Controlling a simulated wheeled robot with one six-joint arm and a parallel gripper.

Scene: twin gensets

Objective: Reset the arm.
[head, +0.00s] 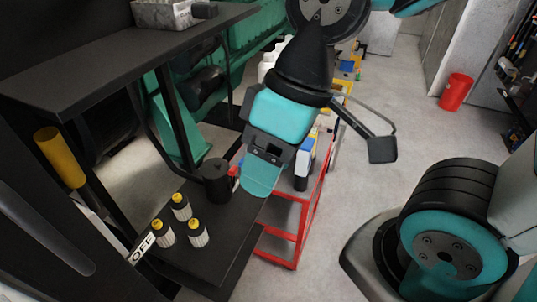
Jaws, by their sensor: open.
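My gripper (260,182) hangs at the end of my arm in the middle of the head view, pointing down and a little left. Its teal and black body ends in a teal finger seen broadside; the other finger is mostly hidden behind it. The jaws are open, and I see nothing held in them. A black camera-like block (382,149) sticks out on a bracket beside my wrist.
A black shelf (100,72) with a grey box stands upper left, before green machinery (176,125). A red-framed cart (300,222) stands behind my gripper. Floor is clear toward a red bin (456,92).

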